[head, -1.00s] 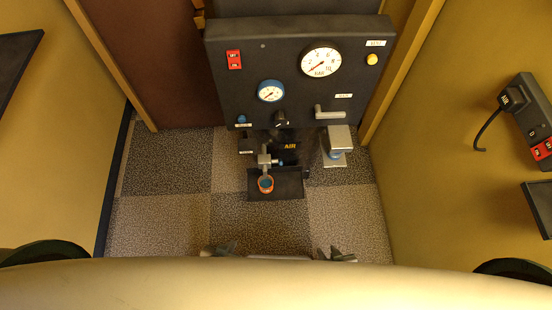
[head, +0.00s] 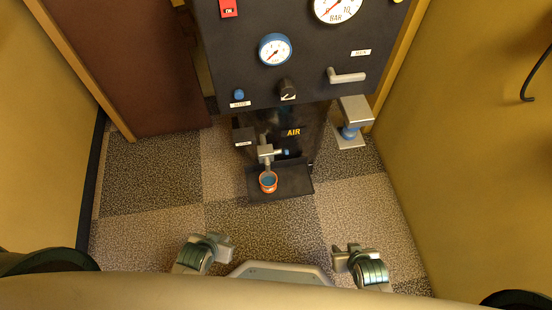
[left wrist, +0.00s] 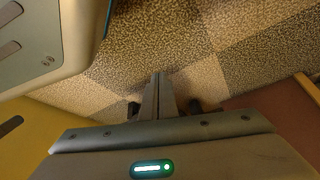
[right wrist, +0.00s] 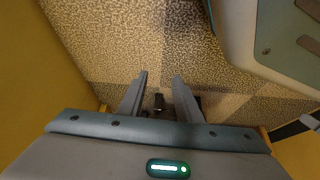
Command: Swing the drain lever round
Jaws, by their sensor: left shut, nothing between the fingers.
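A grey drain fitting (head: 265,153) with a small blue-tipped part (head: 286,152) stands low under the dark panel. I cannot tell clearly which part of it is the lever. An orange-rimmed cup with blue inside (head: 268,181) sits below it on a dark tray (head: 295,189). My left gripper (head: 230,247) is at the lower left, away from the fitting. Its fingers (left wrist: 157,76) are together and empty in the left wrist view. My right gripper (head: 338,255) is at the lower right, away from the fitting. Its fingers (right wrist: 160,76) are apart and empty in the right wrist view.
The dark panel (head: 225,75) carries gauges, a black knob (head: 288,89), a blue button (head: 239,95) and a grey lever handle (head: 347,76). A grey pedestal with a blue part (head: 354,110) stands right of the fitting. Carpet (head: 265,232) between grippers and tray is clear.

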